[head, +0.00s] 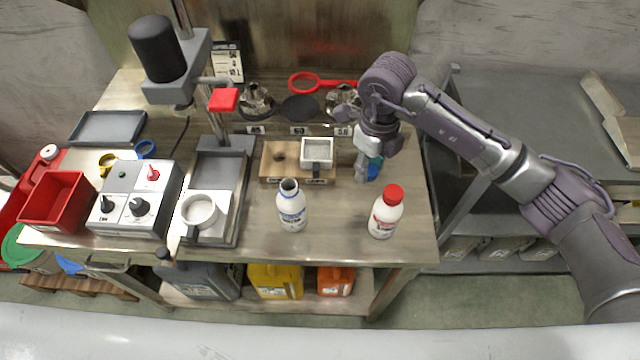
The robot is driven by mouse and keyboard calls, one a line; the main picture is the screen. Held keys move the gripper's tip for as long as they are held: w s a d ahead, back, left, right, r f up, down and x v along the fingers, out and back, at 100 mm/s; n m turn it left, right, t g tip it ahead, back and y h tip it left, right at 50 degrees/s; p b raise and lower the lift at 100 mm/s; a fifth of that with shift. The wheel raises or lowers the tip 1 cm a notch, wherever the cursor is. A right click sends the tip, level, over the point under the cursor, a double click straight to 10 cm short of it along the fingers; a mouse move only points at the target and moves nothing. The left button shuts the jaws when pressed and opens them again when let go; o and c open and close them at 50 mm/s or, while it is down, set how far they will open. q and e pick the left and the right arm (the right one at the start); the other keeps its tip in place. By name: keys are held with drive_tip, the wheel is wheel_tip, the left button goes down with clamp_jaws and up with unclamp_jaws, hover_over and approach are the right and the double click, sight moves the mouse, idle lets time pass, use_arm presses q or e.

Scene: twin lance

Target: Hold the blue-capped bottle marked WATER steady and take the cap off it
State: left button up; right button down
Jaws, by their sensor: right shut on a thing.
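A white bottle with a blue label (291,212) stands upright near the front middle of the bench. Its neck is open, with a dark mouth and no cap on it; its lettering is too small to read. My right gripper (368,168) is shut on a blue cap (375,167), to the right of and behind the open bottle and apart from it. The fingers partly hide the cap. My left gripper is not in view, and nothing of mine touches the bottle.
A white bottle with a red cap (385,212) stands at the front right. A wooden block (270,165) with a white square cup (317,151) is behind the open bottle. A press (215,215) holding a white cup stands left. Bare bench lies between the bottles.

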drive_tip(key=p, duration=0.2)
hover_over(363, 200)
wheel_tip(363, 200, down, 5)
drive_tip(key=shift+s+f, duration=0.1)
drive_tip(key=shift+f, duration=0.05)
wheel_tip(363, 200, down, 4)
drive_tip(key=shift+f+p, duration=0.25)
drive_tip(key=shift+p, duration=0.1)
drive_tip(key=shift+f, duration=0.3)
drive_tip(key=c, duration=0.7)
unclamp_jaws()
drive_tip(key=shift+r, duration=0.1)
drive_tip(key=shift+r, duration=0.5)
wheel_tip(363, 200, up, 11)
drive_tip(key=b, duration=0.3)
drive_tip(key=shift+r, duration=0.15)
